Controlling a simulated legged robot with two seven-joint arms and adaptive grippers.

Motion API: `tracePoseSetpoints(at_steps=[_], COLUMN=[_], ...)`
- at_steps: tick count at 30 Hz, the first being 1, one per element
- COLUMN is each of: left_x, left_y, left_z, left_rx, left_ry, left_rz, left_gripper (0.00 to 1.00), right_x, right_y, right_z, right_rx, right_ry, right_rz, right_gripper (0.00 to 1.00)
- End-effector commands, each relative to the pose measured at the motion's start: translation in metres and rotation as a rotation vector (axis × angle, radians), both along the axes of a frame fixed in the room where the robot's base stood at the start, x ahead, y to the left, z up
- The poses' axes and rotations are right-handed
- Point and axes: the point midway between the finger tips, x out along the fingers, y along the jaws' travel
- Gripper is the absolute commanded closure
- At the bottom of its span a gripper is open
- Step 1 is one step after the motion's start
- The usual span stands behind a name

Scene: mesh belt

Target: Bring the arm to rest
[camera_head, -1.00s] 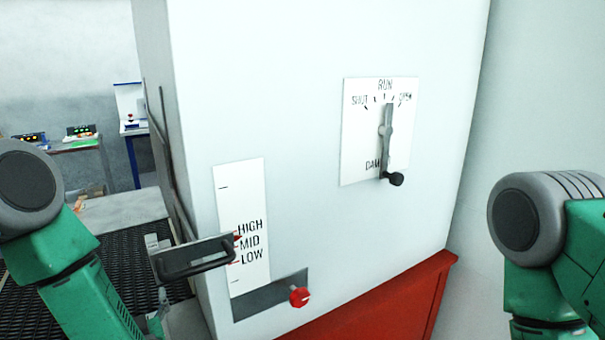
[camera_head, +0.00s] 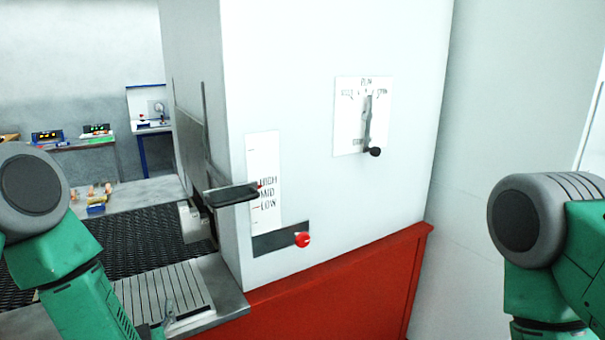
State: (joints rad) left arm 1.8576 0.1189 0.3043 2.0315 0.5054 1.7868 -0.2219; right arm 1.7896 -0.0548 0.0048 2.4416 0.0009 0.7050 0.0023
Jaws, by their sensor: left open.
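My left arm (camera_head: 62,265) comes in from the left and bends down to the bottom edge.
A white cabinet (camera_head: 290,60) on a red base (camera_head: 330,290) stands ahead. It bears a dial lever (camera_head: 367,120), a HIGH/MID/LOW scale (camera_head: 264,160), a black handle (camera_head: 231,195) and a red knob (camera_head: 302,240). The ribbed plate (camera_head: 190,285) and dark mesh belt (camera_head: 140,238) lie left.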

Motion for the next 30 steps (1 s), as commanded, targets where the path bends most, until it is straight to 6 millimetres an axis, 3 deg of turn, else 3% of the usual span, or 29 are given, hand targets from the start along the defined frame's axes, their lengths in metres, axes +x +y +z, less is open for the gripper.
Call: tracePoseSetpoints(at_steps=[11,16,19,21,24,27,30], left_x=[-0.038,-0.078,-0.123,-0.164,-0.221,-0.270,-0.303], left_y=[-0.028,-0.039,-0.046,-0.048,-0.048,-0.044,-0.040], left_z=[-0.098,-0.166,-0.218,-0.252,-0.286,-0.305,-0.312], left_rx=[-0.096,-0.163,-0.213,-0.249,-0.288,-0.312,-0.328], left_ry=[0.266,0.485,0.679,0.837,1.048,1.221,1.339], left_rz=[-0.181,-0.287,-0.357,-0.399,-0.438,-0.455,-0.460], left_gripper=[0.25,0.25,0.25,0.25,0.25,0.25,0.25], right_x=[0.000,0.000,0.001,0.001,0.001,0.001,0.001], right_y=[0.000,0.000,0.000,-0.001,-0.001,-0.001,-0.001], right_z=[-0.033,-0.057,-0.077,-0.091,-0.109,-0.121,-0.128], right_rx=[0.000,0.000,0.000,0.000,0.000,0.000,0.000], right_ry=[-0.001,0.000,0.000,0.000,0.000,0.000,0.000], right_rz=[0.000,-0.001,0.000,0.000,0.000,0.000,0.000], right_gripper=[0.60,0.60,0.60,0.60,0.60,0.60,0.60])
